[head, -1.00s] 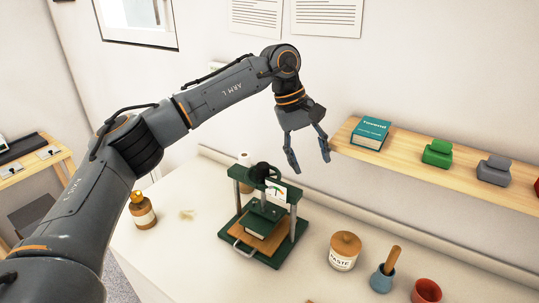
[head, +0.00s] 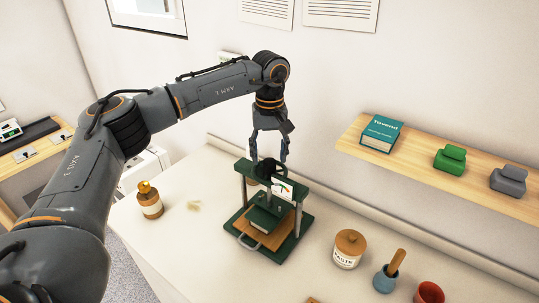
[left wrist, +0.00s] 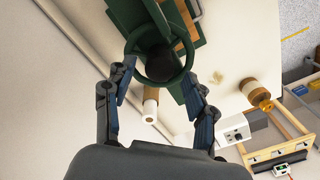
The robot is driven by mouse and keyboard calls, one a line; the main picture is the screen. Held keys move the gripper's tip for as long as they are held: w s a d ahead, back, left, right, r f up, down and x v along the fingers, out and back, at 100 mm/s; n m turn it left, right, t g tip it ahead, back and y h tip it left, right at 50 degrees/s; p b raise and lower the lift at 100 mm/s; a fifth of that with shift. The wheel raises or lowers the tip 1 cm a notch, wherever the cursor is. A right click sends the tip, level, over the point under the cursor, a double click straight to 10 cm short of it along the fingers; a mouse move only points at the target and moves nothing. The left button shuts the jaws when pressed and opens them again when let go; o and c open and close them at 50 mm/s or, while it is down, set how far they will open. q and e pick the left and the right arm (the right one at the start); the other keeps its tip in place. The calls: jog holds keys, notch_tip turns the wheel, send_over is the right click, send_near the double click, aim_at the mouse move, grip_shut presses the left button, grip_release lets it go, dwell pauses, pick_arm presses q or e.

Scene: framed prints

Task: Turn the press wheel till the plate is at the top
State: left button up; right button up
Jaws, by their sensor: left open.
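The dark green press (head: 306,218) stands on the white worktop, with two grey posts and a top beam. Its wheel (head: 271,168) sits on top, a dark green ring with a black hub, also seen from above in the left wrist view (left wrist: 191,55). Its plate (head: 266,212) is low between the posts, close over the wooden board (head: 250,232); the exact gap is unclear. My left gripper (head: 268,156) points down at the wheel, open. In the left wrist view its fingers (left wrist: 157,70) stand on either side of the ring; contact is unclear. My right gripper is not in view.
A card with a coloured arrow (head: 283,189) is on the press front. An amber bottle (head: 149,203) stands left, a paste jar (head: 348,250) and blue mortar (head: 385,279) right. A wooden shelf (head: 420,163) runs along the wall at right.

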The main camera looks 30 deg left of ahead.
pick_arm(q)
jog(key=shift+f, duration=1.05)
jog(key=c, duration=1.2)
jog(key=shift+o, duration=0.2)
